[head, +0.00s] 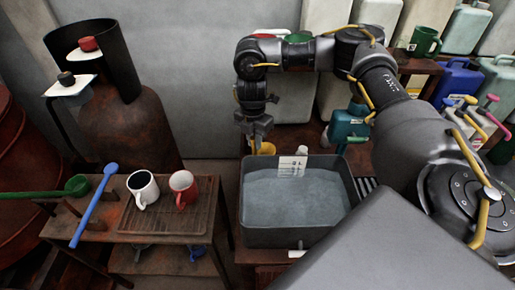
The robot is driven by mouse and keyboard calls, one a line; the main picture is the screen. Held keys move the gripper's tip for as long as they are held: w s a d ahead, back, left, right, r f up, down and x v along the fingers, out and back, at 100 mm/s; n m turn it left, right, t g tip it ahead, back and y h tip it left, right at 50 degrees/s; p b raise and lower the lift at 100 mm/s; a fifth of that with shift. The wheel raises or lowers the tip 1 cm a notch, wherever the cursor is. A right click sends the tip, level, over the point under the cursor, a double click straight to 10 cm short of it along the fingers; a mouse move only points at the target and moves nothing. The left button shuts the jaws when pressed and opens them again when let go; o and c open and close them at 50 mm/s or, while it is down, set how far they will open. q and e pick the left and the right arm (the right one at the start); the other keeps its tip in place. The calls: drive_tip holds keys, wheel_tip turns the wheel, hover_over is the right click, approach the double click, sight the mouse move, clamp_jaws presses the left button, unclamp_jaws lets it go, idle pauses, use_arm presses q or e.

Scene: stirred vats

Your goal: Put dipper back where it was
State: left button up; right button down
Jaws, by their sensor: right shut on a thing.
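My right gripper (259,130) points down above the back left rim of the grey vat (254,238), which holds a grey-blue liquid. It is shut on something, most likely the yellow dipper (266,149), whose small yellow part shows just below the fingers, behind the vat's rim. Most of this dipper is hidden by the gripper and the rim. A green dipper (76,185) and a blue long-handled dipper (95,206) lie on the rusty side table at the left. My left gripper is not in view.
A white mug (143,188) and a red mug (183,188) stand on a slatted tray (150,222) on the side table (95,232). A rusty tank (130,130) stands behind it. Several jugs and canisters, including a teal jug (347,128), crowd the back right.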

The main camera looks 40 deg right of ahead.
sight(255, 154)
drive_tip(key=shift+f+b, duration=0.3)
drive_tip(key=shift+f, duration=2.3)
drive_tip(key=c, duration=1.7)
unclamp_jaws()
drive_tip(key=shift+f, duration=0.1)
wheel_tip(255, 154, up, 12)
drive_tip(key=shift+a+r+p, duration=0.1)
drive_tip(key=shift+r+p, duration=0.1)
drive_tip(key=shift+p, duration=0.35)
